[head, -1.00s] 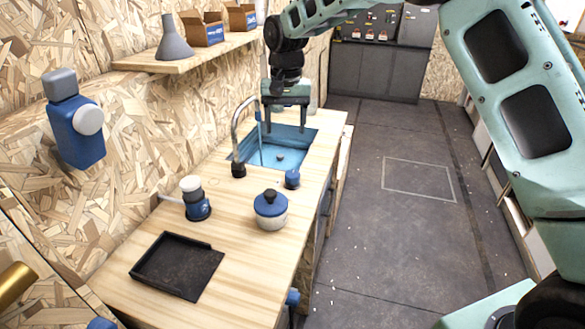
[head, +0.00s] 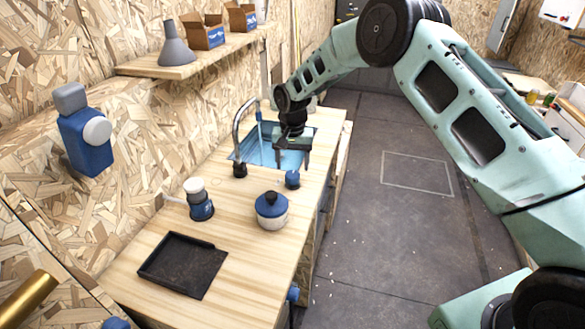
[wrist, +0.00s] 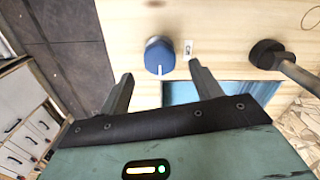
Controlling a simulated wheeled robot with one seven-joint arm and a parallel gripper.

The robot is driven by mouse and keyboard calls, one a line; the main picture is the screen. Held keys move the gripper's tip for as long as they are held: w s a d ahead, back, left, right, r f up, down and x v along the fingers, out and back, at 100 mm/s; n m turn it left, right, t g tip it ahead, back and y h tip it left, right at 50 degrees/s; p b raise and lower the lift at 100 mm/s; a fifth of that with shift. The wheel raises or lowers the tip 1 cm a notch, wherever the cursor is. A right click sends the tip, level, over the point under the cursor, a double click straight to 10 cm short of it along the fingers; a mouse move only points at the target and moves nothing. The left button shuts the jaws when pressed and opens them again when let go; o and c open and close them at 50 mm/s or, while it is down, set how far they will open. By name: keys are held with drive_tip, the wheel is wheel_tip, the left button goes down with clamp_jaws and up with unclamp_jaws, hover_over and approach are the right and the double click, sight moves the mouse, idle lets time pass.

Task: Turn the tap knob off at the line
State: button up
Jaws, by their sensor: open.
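The blue tap knob (head: 292,179) stands on the wooden counter at the sink's near right corner. In the wrist view the knob (wrist: 159,56) shows a white pointer mark toward my gripper, and a small OFF label (wrist: 188,49) with a line lies on the counter to its right. The curved grey tap (head: 237,135) stands left of the knob, with a blue stream below its spout. My gripper (head: 292,164) is open and empty, above the sink's near side. In the wrist view its fingertips (wrist: 161,72) lie either side of the knob's lower edge, not touching it.
The blue sink (head: 248,154) is partly hidden by my gripper. A blue-lidded pot (head: 271,212), a blue-and-white dispenser (head: 200,202) and a black tray (head: 182,264) stand nearer on the counter. A shelf (head: 160,68) with a funnel and boxes is on the wall.

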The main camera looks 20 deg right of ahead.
sight(292, 174)
drive_tip(key=shift+f+p, duration=0.45)
drive_tip(key=shift+f, duration=1.6)
drive_tip(key=c, duration=1)
drive_tip(key=shift+o, duration=0.2)
drive_tip(key=shift+f+b, duration=0.1)
drive_tip(key=shift+b, duration=0.2)
drive_tip(key=n+b, duration=0.2)
drive_tip(key=n, duration=0.1)
drive_tip(key=shift+a+n+b, duration=0.1)
drive_tip(key=shift+n+b, duration=0.3)
drive_tip(key=n+b, duration=0.2)
drive_tip(key=n, duration=0.2)
drive_tip(key=shift+n, duration=0.4)
